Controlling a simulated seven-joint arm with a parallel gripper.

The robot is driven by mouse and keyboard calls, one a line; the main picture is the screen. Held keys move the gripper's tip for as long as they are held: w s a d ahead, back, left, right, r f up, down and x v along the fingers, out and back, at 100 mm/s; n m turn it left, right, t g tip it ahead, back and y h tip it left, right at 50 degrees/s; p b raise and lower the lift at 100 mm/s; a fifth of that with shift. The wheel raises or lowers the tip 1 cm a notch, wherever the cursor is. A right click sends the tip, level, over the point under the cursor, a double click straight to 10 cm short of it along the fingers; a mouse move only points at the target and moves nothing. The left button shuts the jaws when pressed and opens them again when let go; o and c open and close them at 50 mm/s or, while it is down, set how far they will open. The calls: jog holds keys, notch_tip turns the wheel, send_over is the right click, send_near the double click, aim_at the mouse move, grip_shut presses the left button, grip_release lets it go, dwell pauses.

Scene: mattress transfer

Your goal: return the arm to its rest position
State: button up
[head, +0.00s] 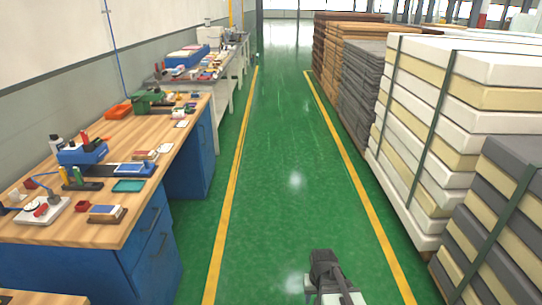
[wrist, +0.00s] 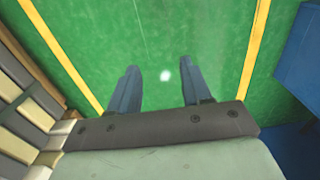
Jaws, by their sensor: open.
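My gripper (wrist: 158,88) shows in the wrist view with its two dark fingers apart and nothing between them. Beyond the fingers is bare green floor. In the head view, part of my arm (head: 328,276) shows at the bottom, right of centre, over the green aisle. The fingers cannot be made out in that view. My gripper touches nothing that I can see.
Stacked cream and white mattresses (head: 470,85) line the right side, with grey-sided ones (head: 490,230) nearer. Wooden workbenches (head: 75,215) with tools stand left. The green aisle (head: 285,180) between the yellow lines (head: 232,190) is clear.

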jog(key=s+f+g, duration=0.2)
jog(key=s+f, duration=0.5)
jog(key=s, duration=0.3)
jog(key=s+d+f+g, duration=0.1)
jog(key=s+f+g, duration=0.1)
jog(key=s+f, duration=0.5)
jog(key=s+f+g, duration=0.2)
jog(key=s+f, duration=0.5)
jog(key=s, duration=0.7)
jog(key=shift+s+d+g, duration=0.25)
jog(key=shift+d+g, duration=0.05)
jog(key=shift+g, duration=0.1)
